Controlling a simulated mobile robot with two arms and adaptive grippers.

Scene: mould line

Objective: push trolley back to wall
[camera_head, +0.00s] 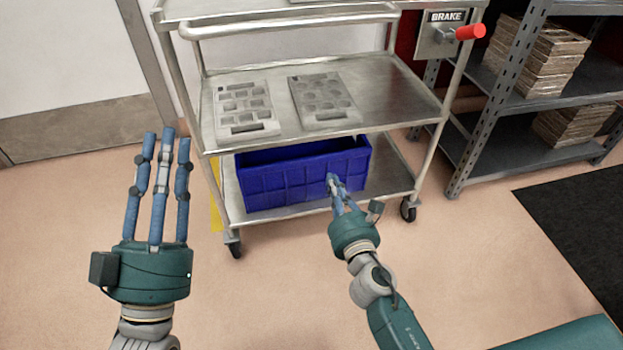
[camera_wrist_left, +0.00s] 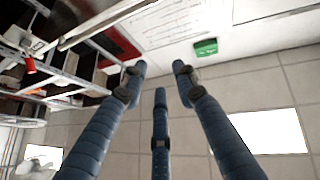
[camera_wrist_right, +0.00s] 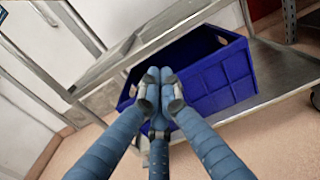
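The steel trolley (camera_head: 395,95) stands on castors, with trays on its middle shelf and a blue crate (camera_head: 270,190) on its lower shelf. A brake plate with a red-knobbed lever (camera_head: 470,32) sits at its upper right. My left gripper (camera_head: 166,138) is open and empty, left of the trolley and apart from it, fingers spread. My right gripper (camera_head: 333,182) has its fingertips together with nothing seen between them, in front of the crate. In the right wrist view the fingertips (camera_wrist_right: 158,78) overlap the crate (camera_wrist_right: 215,85); I cannot tell whether they touch. The trolley's top is cut off.
A pale wall (camera_head: 60,50) with a grey lower panel is behind at the left. A grey metal rack (camera_head: 490,110) with stacked brown blocks stands close to the trolley's right. A dark mat (camera_head: 580,215) lies at the right. The floor in front is clear.

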